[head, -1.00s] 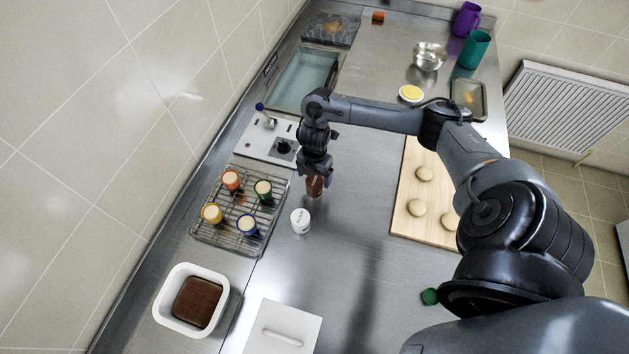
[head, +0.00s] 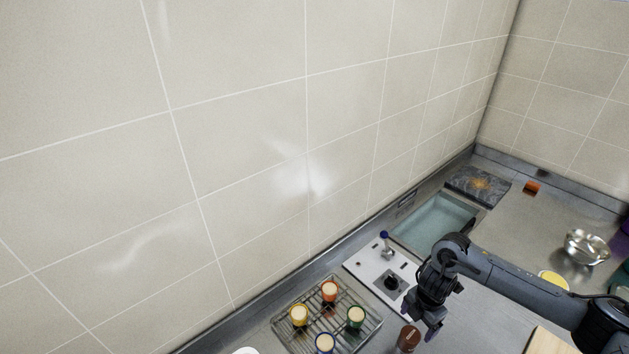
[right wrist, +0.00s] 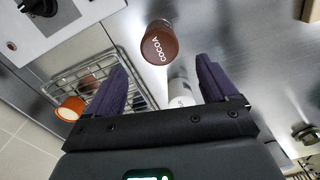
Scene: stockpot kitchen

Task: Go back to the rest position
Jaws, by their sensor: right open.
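My right gripper (head: 428,322) is open and empty above the steel counter. The brown cocoa jar (head: 408,338) stands just left of it in the head view. In the right wrist view the jar's lid, lettered COCOA (right wrist: 160,47), shows beyond the gap between the two open purple fingers (right wrist: 162,78), apart from them. My left gripper is in neither view.
A wire rack (head: 370,322) with several coloured jars stands left of my right gripper. A white panel with a knob (head: 385,275), a sink (head: 432,220) and a metal bowl (head: 587,247) lie farther back. A white container (right wrist: 180,93) stands near the cocoa jar.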

